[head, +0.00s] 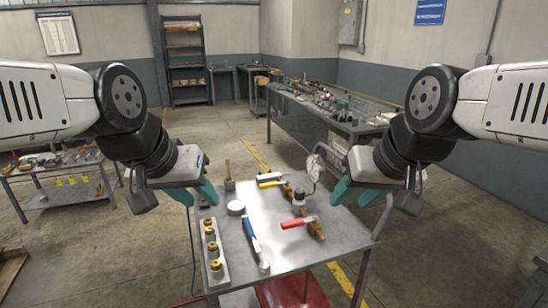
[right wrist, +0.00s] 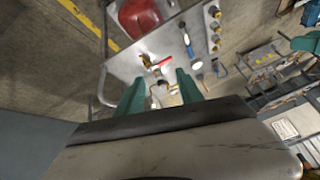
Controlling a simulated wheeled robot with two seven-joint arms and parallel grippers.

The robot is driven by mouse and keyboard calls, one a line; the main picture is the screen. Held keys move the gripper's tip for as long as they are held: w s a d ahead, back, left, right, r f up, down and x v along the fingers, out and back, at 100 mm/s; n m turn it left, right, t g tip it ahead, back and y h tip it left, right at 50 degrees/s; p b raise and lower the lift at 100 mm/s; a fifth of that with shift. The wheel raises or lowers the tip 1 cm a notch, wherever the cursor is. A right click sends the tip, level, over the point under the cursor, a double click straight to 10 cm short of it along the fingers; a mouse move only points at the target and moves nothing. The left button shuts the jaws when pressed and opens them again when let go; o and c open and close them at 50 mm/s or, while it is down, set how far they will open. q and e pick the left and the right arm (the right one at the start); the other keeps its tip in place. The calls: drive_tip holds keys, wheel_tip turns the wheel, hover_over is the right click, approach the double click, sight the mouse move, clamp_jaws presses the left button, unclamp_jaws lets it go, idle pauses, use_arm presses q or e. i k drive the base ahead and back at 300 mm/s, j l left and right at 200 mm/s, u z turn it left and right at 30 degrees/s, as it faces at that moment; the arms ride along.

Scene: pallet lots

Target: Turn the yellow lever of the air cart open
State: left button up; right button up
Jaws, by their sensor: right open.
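In the head view the yellow lever (head: 272,183) lies near the far edge of the air cart (head: 285,262), beside a brass pipe (head: 316,231). A red-handled lever (head: 298,221) sits on the pipe's nearer part; it also shows in the right wrist view (right wrist: 161,63). A round gauge (head: 314,166) stands at the far right. My right gripper (head: 357,190) is open and empty at the cart's right edge, right of the gauge. My left gripper (head: 194,191) has its fingers apart and empty, at the cart's left edge. I cannot make out the yellow lever clearly in the wrist view.
On the cart are a blue-handled tool (head: 252,240), a white roll (head: 235,207), a brush (head: 229,184) and a strip with brass fittings (head: 211,237). A long workbench (head: 305,125) stands behind; a small tool table (head: 65,165) stands left. Floor is clear around the cart.

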sight(263, 186)
drive_tip(key=i+l+u, duration=0.25)
drive_tip(key=l+u, duration=0.25)
drive_tip(key=i+l+u, duration=0.15)
drive_tip(key=l+u, duration=0.4)
drive_tip(key=l, duration=0.15)
drive_tip(key=i, duration=0.05)
